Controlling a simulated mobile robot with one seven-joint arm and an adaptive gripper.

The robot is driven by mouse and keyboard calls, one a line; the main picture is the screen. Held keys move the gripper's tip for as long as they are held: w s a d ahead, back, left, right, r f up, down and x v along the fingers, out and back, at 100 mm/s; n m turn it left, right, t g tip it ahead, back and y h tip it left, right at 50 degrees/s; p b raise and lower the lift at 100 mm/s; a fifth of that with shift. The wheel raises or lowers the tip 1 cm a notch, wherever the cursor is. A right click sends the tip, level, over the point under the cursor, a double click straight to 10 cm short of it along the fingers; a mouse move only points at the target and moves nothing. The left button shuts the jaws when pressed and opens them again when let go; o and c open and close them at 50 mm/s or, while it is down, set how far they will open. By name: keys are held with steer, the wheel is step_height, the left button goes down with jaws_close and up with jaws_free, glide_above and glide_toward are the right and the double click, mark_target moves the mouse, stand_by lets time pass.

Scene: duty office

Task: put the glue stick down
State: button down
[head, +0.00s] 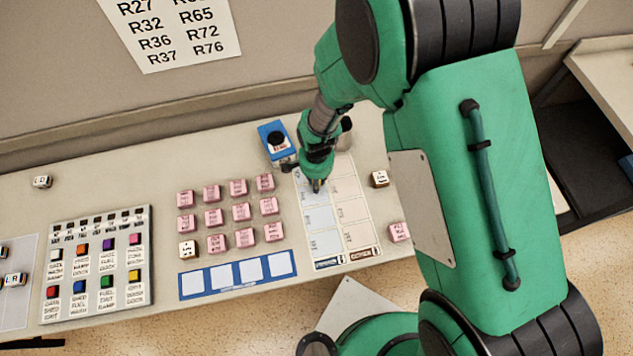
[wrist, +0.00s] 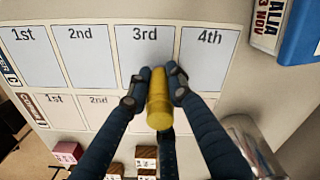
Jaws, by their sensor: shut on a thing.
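My gripper (head: 317,187) is shut on the yellow glue stick (wrist: 158,100), which sits between the two fingertips in the wrist view. The glue stick points toward the chart sheet (wrist: 112,95) with boxes marked 1st to 4th. In the wrist view its far end overlaps the lower part of the 3rd box (wrist: 146,58). Whether it touches the sheet I cannot tell. In the head view the gripper is over the upper part of the sheet (head: 322,218), and the glue stick is mostly hidden.
A blue item (head: 272,133) with a black knob stands just left of my gripper. Rows of pink blocks (head: 238,187) and a blue-framed strip (head: 237,275) lie left of the sheet. A button panel (head: 97,262) is farther left. A dotted block (head: 379,179) lies right of the sheet.

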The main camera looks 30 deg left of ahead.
steer(key=shift+f, duration=0.15)
steer(key=c, duration=1.6)
jaws_free()
steer(key=shift+o, duration=0.2)
step_height(320, 180, up, 12)
steer(key=shift+r+p, duration=0.2)
steer(key=shift+p, duration=0.5)
